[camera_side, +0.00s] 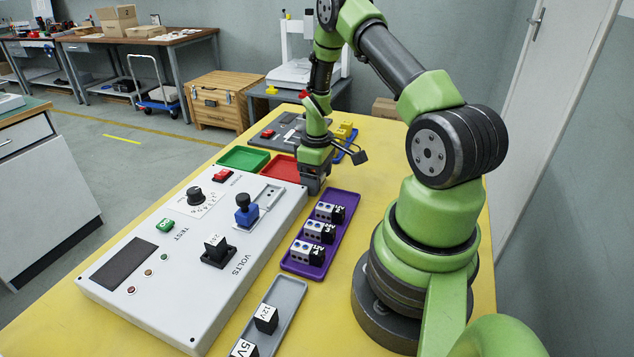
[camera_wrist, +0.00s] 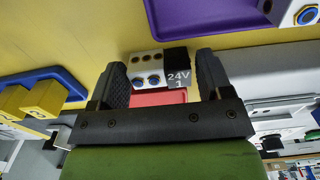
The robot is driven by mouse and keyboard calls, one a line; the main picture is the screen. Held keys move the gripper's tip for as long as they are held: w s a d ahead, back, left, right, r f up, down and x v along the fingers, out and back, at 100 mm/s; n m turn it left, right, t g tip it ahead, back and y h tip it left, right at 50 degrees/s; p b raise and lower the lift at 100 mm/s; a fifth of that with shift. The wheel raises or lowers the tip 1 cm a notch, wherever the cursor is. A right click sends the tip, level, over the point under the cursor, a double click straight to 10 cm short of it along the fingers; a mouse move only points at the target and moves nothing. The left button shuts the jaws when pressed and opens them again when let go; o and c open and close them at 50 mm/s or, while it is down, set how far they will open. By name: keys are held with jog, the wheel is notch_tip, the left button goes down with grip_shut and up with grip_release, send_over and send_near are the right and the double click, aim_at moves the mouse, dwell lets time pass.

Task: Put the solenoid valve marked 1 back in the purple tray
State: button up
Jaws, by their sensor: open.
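My gripper (camera_side: 313,187) hangs low by the near end of the red tray (camera_side: 284,168). In the wrist view its two fingers (camera_wrist: 163,75) are apart, on either side of the solenoid valve marked 24V 1 (camera_wrist: 148,72). This valve has a white body with dark and blue ports and a black coil. I cannot tell whether a finger touches it. In the side view the valve is hidden by the gripper. The purple tray (camera_side: 286,264) holds three valves in a row (camera_side: 319,231), with bare room at its far end. The tray also shows in the wrist view (camera_wrist: 200,18).
A white control panel (camera_side: 180,295) lies left of the purple tray. A green tray (camera_side: 243,158) is beside the red one. A blue tray (camera_wrist: 70,82) with yellow blocks (camera_wrist: 42,100) is nearby. A grey tray (camera_side: 283,293) with voltage blocks is in front.

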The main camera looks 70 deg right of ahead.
jog(key=c, duration=0.8)
jog(key=shift+r, duration=0.15)
